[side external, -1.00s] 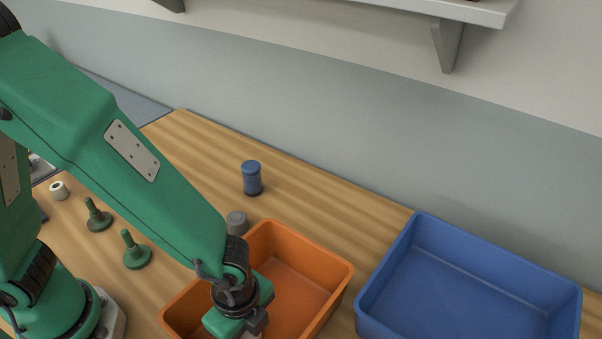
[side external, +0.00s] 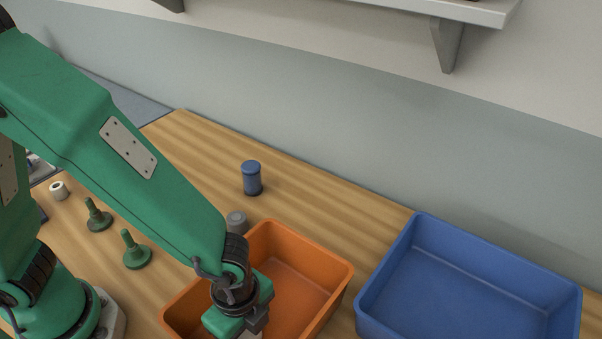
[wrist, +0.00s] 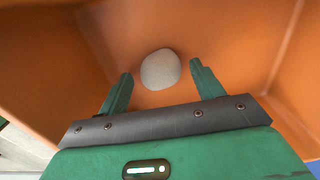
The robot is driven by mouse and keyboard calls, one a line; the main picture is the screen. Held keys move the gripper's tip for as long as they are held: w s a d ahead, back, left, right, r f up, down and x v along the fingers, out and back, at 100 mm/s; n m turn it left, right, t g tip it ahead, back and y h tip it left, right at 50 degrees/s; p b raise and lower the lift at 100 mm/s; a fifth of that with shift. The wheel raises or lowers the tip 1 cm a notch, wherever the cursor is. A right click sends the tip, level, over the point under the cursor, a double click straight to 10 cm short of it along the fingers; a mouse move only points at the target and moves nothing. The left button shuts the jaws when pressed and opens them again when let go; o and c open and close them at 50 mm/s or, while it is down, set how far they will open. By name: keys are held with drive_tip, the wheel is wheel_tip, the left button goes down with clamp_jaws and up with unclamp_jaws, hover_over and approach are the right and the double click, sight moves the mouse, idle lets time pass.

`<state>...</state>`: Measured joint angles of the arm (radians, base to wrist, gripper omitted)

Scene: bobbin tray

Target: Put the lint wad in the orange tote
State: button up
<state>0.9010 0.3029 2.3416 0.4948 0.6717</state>
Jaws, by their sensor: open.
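The lint wad (wrist: 160,69) is a pale grey, rounded lump. In the wrist view it shows against the orange floor of the tote, between and just beyond the tips of my fingers, with a gap on each side. My gripper (wrist: 162,77) is open, its two green fingers apart. The orange tote (side external: 318,258) stands on the wooden bench, and my gripper is over it in the side view; its fingertips are hidden there. The tote's walls also show around the fingers in the wrist view (wrist: 40,60). The wad is not visible in the side view.
A blue tote (side external: 470,260) stands to the right of the orange one. A grey spool (side external: 237,222) is close behind the orange tote, with a blue bobbin (side external: 252,178) farther back. Two green pegs (side external: 137,252) and a white spool (side external: 59,190) are at the left.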

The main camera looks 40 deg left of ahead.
sight(247, 331)
wheel_tip(247, 331, up, 12)
drive_tip(key=shift+f, duration=0.2)
idle(0.4)
idle(0.5)
drive_tip(key=w+a+r+n+t, duration=0.1)
drive_tip(key=a+r+n+t, duration=0.1)
drive_tip(key=a+r+n, duration=0.3)
drive_tip(key=w+a+r+n+t, duration=0.1)
drive_tip(key=a+r+n+t, duration=0.2)
drive_tip(key=a+n, duration=1)
drive_tip(key=a+r, duration=0.3)
drive_tip(key=a, duration=0.4)
drive_tip(key=shift+w+r+t, duration=0.15)
drive_tip(key=shift+w+t, duration=0.15)
drive_tip(key=shift+w, duration=0.05)
